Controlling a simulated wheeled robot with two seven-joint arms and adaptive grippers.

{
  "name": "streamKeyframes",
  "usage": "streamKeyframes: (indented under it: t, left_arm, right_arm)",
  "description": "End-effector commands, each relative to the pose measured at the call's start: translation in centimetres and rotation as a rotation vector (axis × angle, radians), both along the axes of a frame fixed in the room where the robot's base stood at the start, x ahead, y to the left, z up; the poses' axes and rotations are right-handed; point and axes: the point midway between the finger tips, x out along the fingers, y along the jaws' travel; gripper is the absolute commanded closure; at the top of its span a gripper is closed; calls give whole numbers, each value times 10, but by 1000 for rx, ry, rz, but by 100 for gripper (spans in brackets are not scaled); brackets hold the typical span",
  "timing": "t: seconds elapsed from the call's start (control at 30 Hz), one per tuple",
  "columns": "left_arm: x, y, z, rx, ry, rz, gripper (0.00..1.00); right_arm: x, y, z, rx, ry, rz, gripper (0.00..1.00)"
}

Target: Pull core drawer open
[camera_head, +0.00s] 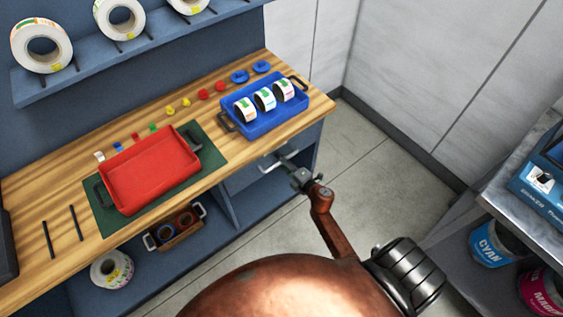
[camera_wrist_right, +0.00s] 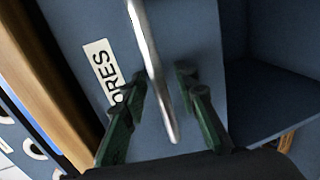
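The core drawer (camera_head: 245,177) is a blue-grey front under the right end of the wooden bench. It looks shut. My right gripper (camera_head: 300,177) is at the handle. In the wrist view, its two dark green fingers (camera_wrist_right: 158,90) are open, one on each side of the bar, with gaps visible. My left gripper is not in view.
On the wooden bench (camera_head: 40,190) stand a red tray (camera_head: 150,170) on a green mat and a blue tray (camera_head: 238,121) with label rolls. Below are an open shelf, a small crate (camera_head: 178,238) and a roll (camera_head: 112,270). Paint cans stand at right. Floor before the drawer is partly clear.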

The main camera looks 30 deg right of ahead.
Motion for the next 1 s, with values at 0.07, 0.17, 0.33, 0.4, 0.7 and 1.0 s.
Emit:
streamKeyframes:
  t: [0.07,0.17,0.33,0.4,0.7,1.0]
  left_arm:
    - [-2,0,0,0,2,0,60]
    - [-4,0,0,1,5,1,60]
    - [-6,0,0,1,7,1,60]
    - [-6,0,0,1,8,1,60]
    - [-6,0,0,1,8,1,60]
    - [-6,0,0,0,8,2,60]
  right_arm:
    - [0,0,0,0,0,0,72]
    - [0,0,0,0,0,0,73]
    - [0,0,0,1,-1,0,85]
    - [0,0,0,1,-1,0,90]
    - [0,0,0,1,0,0,100]
    - [0,0,0,1,0,0,100]
